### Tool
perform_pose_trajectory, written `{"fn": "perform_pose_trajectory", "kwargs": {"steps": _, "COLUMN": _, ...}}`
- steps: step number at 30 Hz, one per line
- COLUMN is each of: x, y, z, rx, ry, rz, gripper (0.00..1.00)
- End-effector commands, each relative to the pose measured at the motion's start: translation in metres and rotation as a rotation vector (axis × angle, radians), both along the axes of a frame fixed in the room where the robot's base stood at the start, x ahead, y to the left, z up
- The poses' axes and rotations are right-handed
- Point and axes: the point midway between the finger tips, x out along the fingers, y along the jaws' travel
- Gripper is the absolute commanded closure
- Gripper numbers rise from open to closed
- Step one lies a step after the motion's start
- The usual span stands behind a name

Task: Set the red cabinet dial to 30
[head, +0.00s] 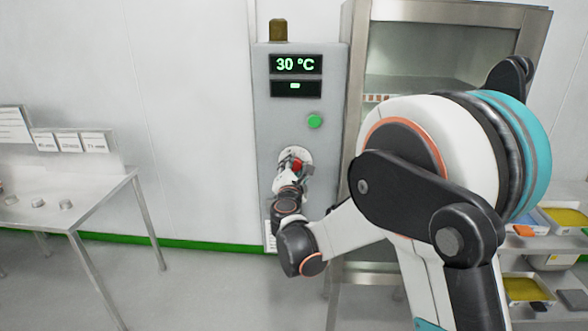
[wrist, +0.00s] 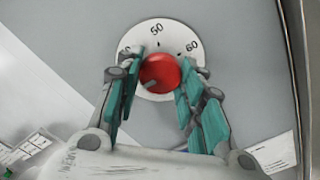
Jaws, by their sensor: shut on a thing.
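The red dial (head: 297,166) sits on a round white scale plate on the grey cabinet panel (head: 264,130). The upper display (head: 295,64) on the cabinet reads 30 °C. In the wrist view the red dial (wrist: 160,73) is between the teal pads of my gripper (wrist: 157,88), which is shut on it. The scale (wrist: 157,32) shows 50 at the top and 60 to the right; a mark at left is partly hidden by a finger. The dial's pointer cannot be made out. My gripper (head: 291,176) partly covers the dial in the head view.
A green button (head: 315,121) and a lower dark display (head: 296,88) are above the dial. A steel-framed cabinet (head: 355,100) stands directly right. A steel table (head: 70,205) is at left, and shelves with yellow trays (head: 566,217) are at right.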

Motion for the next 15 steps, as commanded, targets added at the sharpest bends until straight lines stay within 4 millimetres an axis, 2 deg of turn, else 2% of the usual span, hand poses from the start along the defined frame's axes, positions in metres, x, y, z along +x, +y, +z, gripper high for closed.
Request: {"fn": "perform_pose_trajectory", "kwargs": {"steps": 15, "x": -0.0005, "y": 0.0003, "z": -0.0008, "rx": -0.067, "ry": 0.003, "rz": 0.001, "gripper": 0.88}}
